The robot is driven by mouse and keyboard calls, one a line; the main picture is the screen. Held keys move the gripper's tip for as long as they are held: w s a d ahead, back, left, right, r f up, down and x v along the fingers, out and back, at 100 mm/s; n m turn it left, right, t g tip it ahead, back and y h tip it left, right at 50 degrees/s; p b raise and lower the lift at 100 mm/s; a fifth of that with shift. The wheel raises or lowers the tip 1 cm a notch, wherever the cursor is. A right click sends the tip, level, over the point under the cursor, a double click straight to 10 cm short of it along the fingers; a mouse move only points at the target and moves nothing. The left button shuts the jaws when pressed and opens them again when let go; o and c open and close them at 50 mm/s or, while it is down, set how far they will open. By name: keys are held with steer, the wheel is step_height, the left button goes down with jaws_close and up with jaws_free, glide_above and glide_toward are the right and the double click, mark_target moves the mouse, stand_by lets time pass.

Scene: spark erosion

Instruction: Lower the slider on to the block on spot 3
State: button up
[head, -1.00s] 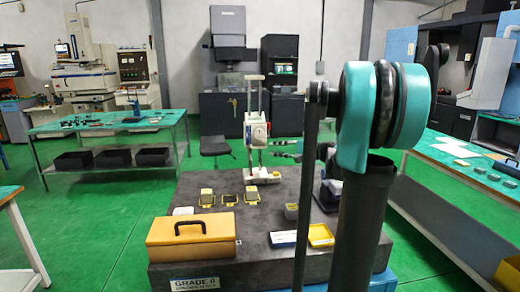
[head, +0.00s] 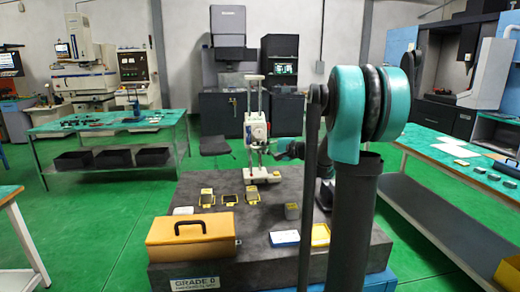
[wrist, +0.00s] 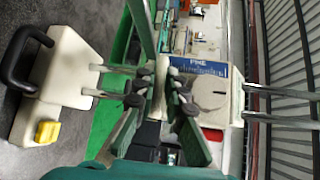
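The measuring stand has a white slider (head: 256,126) with a round dial, up on two upright rods above a white base (head: 263,177). In the wrist view, turned sideways, the slider (wrist: 208,98) is right of centre and the base (wrist: 68,68) with its black handle is at left. Yellow-framed spots (head: 229,200) lie in front of the stand. Their numbers are unreadable, so the block on spot 3 cannot be singled out.
An orange case (head: 190,238) stands at the granite table's front left. A grey block (head: 292,211), a blue-and-white box (head: 284,238) and a yellow tray (head: 320,235) are at right. Bare granite (head: 262,218) lies between.

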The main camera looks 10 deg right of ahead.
steer(key=shift+f, duration=0.1)
jaws_close()
steer(key=shift+s+f, duration=0.1)
steer(key=shift+f, duration=2.65)
steer(key=shift+o, duration=2.1)
jaws_free()
steer(key=v, duration=1.2)
